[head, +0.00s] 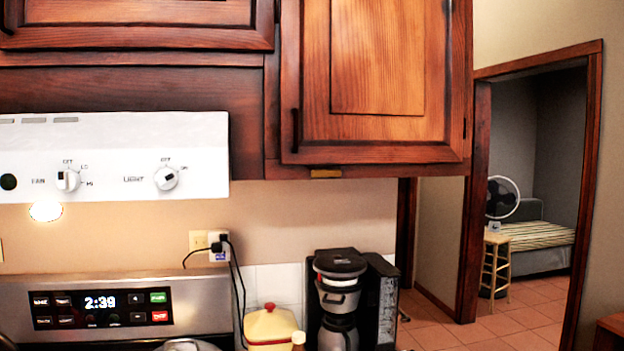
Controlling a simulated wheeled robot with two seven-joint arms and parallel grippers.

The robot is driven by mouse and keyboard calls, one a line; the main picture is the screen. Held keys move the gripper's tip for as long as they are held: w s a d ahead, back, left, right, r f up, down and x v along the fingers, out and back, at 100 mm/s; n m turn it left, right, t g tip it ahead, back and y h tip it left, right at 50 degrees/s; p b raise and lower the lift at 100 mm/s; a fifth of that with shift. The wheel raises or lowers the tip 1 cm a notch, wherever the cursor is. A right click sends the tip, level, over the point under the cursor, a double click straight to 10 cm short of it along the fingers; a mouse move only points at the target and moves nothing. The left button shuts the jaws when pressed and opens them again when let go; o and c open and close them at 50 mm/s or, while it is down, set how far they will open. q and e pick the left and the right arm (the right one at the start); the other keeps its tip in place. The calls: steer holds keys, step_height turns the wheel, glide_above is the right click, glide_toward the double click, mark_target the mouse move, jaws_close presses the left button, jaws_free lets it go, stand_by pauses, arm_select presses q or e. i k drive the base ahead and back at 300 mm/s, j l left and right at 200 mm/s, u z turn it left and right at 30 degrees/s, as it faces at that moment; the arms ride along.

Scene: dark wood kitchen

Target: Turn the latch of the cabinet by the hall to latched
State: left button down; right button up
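The dark wood cabinet by the hall (375,85) hangs at the upper right of the wall, beside the doorway. Its door looks closed, with a dark vertical handle (295,131) at its lower left. A small brass-coloured piece, possibly the latch (325,173), lies horizontally on the cabinet's bottom edge just below the door. It is too small to tell its exact setting. Neither of my grippers shows in the head view.
A white range hood panel (115,155) with knobs is left of the cabinet. Below stand a stove (200,300), a yellow lidded pot (270,328) and a black coffee maker (340,290). An open doorway (535,180) leads to a room at right.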

mark_target(315, 174)
steer(key=l+z, duration=0.35)
steer(key=l, duration=0.2)
steer(key=l+z, duration=0.35)
steer(key=l, duration=0.15)
steer(key=i, duration=0.05)
